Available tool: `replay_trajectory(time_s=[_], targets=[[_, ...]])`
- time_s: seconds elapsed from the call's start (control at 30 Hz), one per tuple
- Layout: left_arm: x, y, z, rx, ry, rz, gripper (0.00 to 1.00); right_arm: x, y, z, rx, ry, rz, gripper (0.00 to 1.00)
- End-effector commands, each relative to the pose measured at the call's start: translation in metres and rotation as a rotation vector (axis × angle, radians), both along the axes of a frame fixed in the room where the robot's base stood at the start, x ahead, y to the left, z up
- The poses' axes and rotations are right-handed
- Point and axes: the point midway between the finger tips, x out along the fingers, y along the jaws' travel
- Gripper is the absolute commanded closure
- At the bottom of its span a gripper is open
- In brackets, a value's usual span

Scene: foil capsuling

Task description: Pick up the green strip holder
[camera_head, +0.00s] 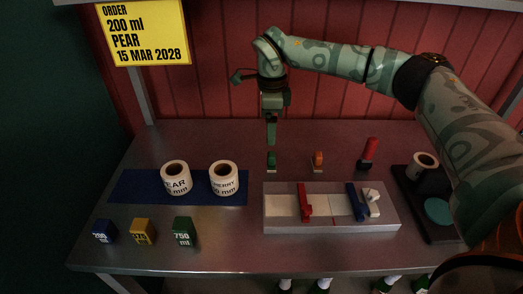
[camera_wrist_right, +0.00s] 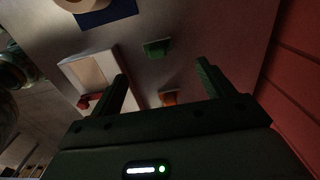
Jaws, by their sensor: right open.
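The green strip holder (camera_head: 271,161) is a small green block standing on the metal table, behind the grey fixture. It also shows in the right wrist view (camera_wrist_right: 157,47), beyond the fingertips and between their lines. My right gripper (camera_head: 272,141) points down just above the green holder in the head view. Its two fingers (camera_wrist_right: 162,72) are apart with nothing between them, and I see no contact with the holder. My left gripper is not in view.
The grey fixture (camera_head: 290,226) with red and blue levers lies in front. Label rolls (camera_head: 176,178) stand on a blue mat (camera_head: 130,187). A dark tray (camera_head: 411,215) is at right.

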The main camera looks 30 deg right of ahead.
Motion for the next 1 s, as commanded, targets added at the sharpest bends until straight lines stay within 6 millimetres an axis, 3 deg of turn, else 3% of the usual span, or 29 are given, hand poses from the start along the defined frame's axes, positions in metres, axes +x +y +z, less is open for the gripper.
replay_trajectory(time_s=[0.23, 0.47, 0.73, 1.0], targets=[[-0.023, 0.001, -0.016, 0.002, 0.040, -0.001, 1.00, -0.001, 0.000, -0.052, 0.000, 0.006, 0.000, 0.20], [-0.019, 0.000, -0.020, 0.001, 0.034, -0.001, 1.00, -0.002, 0.000, -0.069, 0.001, 0.003, 0.001, 0.20], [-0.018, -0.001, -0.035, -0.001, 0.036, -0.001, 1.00, -0.006, -0.002, -0.111, 0.000, 0.006, 0.000, 0.20], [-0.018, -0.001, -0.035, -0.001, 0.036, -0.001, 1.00, -0.006, -0.002, -0.115, 0.000, 0.000, 0.001, 0.20]])
